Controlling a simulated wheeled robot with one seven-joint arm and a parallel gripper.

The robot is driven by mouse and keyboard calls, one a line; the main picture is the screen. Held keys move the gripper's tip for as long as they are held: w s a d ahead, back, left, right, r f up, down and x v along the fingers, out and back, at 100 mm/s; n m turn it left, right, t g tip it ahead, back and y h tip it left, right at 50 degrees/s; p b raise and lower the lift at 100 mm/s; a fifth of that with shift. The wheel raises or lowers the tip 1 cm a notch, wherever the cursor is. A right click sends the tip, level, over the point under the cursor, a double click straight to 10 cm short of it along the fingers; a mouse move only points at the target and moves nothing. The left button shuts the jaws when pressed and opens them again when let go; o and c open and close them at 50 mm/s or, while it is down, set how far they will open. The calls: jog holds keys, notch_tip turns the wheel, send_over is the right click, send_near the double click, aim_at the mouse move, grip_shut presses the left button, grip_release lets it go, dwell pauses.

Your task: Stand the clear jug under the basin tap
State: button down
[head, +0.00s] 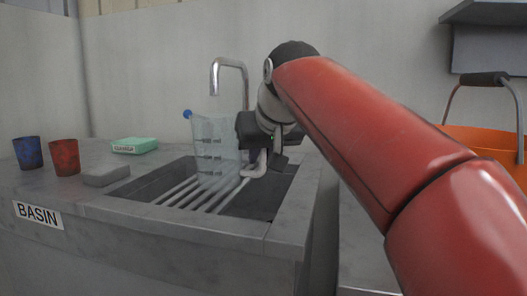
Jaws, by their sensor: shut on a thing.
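The clear jug (212,138) is upright over the back of the basin (273,241), near the tap. Its base looks close to the bars (187,192) across the basin, but I cannot tell whether it touches them. The curved metal tap (229,64) rises behind the jug, and its spout end shows just above the jug's rim. My gripper (257,163) comes from the right and is shut on the jug at its right side. My red arm reaches in from the lower right. The jug's handle is partly hidden by my gripper.
On the counter left of the basin stand a blue cup (28,152), a red cup (64,157), a grey block (106,176) and a green labelled box (135,145). An orange bucket (485,142) with a raised handle is at the right. A BASIN label (37,214) marks the front.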

jog(key=w+a+f+p, duration=0.1)
jog(key=w+f+p, duration=0.1)
jog(key=w, duration=0.8)
jog(key=shift+w+a+p, duration=0.25)
jog(key=shift+a+p, duration=0.05)
jog(key=shift+p, duration=0.35)
jog(key=shift+f+b, duration=0.3)
jog(key=shift+f, duration=0.05)
jog(key=c, duration=1.3)
grip_release()
jog(key=shift+c, duration=0.2)
